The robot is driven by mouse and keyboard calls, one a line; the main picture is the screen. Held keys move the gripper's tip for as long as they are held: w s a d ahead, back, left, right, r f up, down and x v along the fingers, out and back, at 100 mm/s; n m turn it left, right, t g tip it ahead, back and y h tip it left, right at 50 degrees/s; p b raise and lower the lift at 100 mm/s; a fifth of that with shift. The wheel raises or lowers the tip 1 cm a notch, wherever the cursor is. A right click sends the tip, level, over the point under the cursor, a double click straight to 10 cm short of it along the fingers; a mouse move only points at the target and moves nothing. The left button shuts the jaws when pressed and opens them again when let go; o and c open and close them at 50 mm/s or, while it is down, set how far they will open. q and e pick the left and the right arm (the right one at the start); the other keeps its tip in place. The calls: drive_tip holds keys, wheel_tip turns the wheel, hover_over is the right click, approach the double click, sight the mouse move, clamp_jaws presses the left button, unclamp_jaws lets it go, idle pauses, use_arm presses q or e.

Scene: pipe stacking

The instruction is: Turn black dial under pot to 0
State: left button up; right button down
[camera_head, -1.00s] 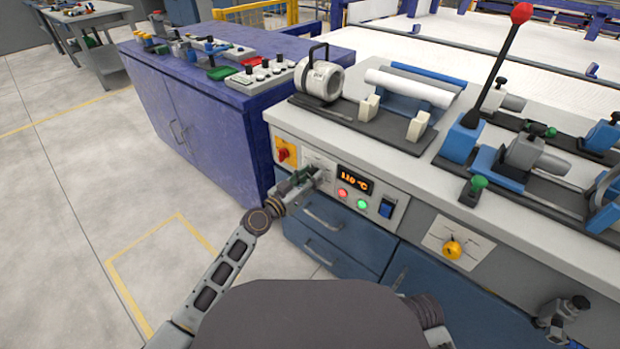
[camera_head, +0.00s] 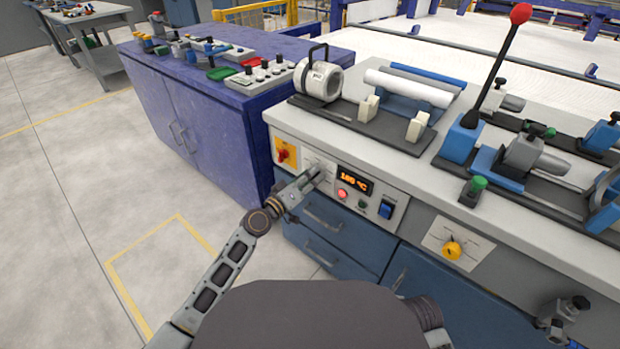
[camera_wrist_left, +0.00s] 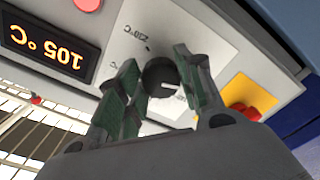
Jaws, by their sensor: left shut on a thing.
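The black dial (camera_wrist_left: 160,78) is on a white panel with temperature marks, with a white pointer line on its face. My left gripper (camera_head: 316,174) reaches the panel from the lower left in the head view. In the left wrist view its green-padded fingers (camera_wrist_left: 158,88) are shut on the dial, one on each side. The dial is mostly hidden by the gripper in the head view. The white pot (camera_head: 322,82) with a black handle stands on the bench above. The orange display (camera_wrist_left: 47,44) reads 105 °C, upside down in the wrist view. My right gripper (camera_head: 566,312) is at the lower right, its jaws unclear.
A red-orange switch on a yellow plate (camera_head: 285,153) is close left of the dial. Blue drawers (camera_head: 345,235) are below. The floor at left is clear.

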use_arm(q)
drive_tip(key=shift+n, duration=1.4)
drive_tip(key=o, duration=1)
drive_tip(key=v, duration=1.2)
